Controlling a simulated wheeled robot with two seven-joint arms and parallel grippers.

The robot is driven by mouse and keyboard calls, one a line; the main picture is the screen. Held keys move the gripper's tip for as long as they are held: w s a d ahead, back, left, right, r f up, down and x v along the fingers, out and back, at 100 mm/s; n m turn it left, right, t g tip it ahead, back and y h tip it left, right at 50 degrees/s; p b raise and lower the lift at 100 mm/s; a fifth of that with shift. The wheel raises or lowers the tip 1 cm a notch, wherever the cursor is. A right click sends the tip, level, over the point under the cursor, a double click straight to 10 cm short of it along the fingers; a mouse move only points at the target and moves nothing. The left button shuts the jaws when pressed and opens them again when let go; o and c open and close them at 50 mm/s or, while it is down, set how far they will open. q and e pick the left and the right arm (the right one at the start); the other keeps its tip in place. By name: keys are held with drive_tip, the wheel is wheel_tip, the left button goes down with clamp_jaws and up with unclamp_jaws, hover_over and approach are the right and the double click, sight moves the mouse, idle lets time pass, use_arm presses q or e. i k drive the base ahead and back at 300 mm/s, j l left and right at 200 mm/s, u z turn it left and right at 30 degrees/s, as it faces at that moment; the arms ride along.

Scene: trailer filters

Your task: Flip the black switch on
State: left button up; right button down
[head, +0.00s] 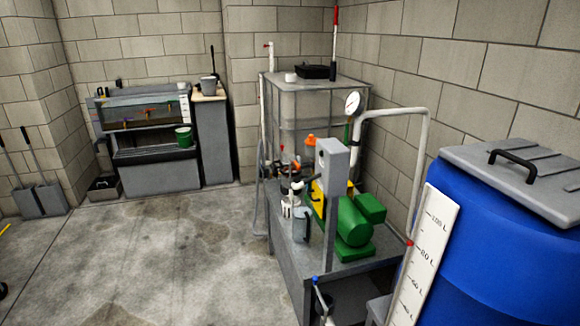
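A grey upright control box (333,160) stands at the front of the pump bench, on a grey post. A small dark round spot shows on its left-facing side; it is too small to tell whether this is the black switch or which way it is set. A green motor (353,222) sits right behind the box on the bench, with a yellow part beside it partly hidden by the box and post. Neither of my grippers can be made out in the head view.
The grey metal bench (290,245) carries pipes and small fittings. A blue barrel (490,240) with a grey lid (530,170) fills the right. A translucent tank (305,115) stands behind. A workbench (150,155) is at the back left. The concrete floor (150,255) at left is mostly clear.

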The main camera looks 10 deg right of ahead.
sight(307, 180)
drive_tip(key=i+u, duration=0.2)
drive_tip(key=i, duration=1.3)
